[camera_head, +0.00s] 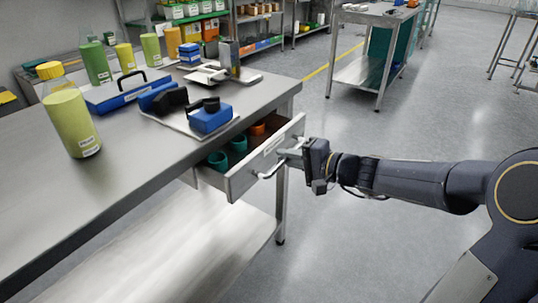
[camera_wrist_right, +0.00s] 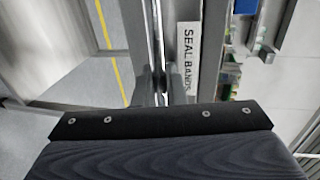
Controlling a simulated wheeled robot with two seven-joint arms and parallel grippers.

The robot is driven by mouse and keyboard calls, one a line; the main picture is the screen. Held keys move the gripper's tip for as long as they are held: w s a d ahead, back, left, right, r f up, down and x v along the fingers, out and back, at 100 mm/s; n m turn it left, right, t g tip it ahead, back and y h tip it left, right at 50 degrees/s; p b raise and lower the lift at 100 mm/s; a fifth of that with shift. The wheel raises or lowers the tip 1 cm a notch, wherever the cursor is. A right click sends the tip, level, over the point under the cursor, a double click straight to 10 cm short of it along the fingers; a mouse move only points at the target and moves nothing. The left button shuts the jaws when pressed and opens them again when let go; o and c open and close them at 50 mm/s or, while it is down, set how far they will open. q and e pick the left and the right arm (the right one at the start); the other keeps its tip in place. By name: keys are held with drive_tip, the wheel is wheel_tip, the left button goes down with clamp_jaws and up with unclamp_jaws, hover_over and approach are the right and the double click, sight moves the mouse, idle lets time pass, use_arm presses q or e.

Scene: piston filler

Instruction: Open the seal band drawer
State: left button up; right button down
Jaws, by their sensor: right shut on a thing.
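The seal band drawer (camera_head: 236,182) is a grey metal drawer under the worktop, and it stands pulled out. Teal and orange bands (camera_head: 238,143) lie inside it. Its label reads SEAL BANDS in the right wrist view (camera_wrist_right: 187,58). A bar handle (camera_head: 268,174) runs along the drawer front. My right gripper (camera_head: 290,154) comes from the right and is shut on the far part of this handle. In the right wrist view the fingertips (camera_wrist_right: 158,86) are at the drawer front beside the label. My left gripper is not in view.
The worktop (camera_head: 120,190) holds a yellow-capped bottle (camera_head: 68,110), a blue tray (camera_head: 125,92), blue-and-black tools (camera_head: 210,118) and a metal device (camera_head: 222,68). A lower shelf (camera_head: 200,255) lies under the table. The floor right of the drawer is clear.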

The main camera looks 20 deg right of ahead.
drive_tip(key=f+b+v, duration=0.2)
drive_tip(key=v, duration=1)
drive_tip(key=shift+s+d+f, duration=0.35)
drive_tip(key=shift+s, duration=0.2)
drive_tip(key=c, duration=1.6)
unclamp_jaws()
drive_tip(key=p+v, duration=0.1)
drive_tip(key=v, duration=0.6)
drive_tip(key=shift+s+d, duration=0.2)
drive_tip(key=shift+s, duration=0.1)
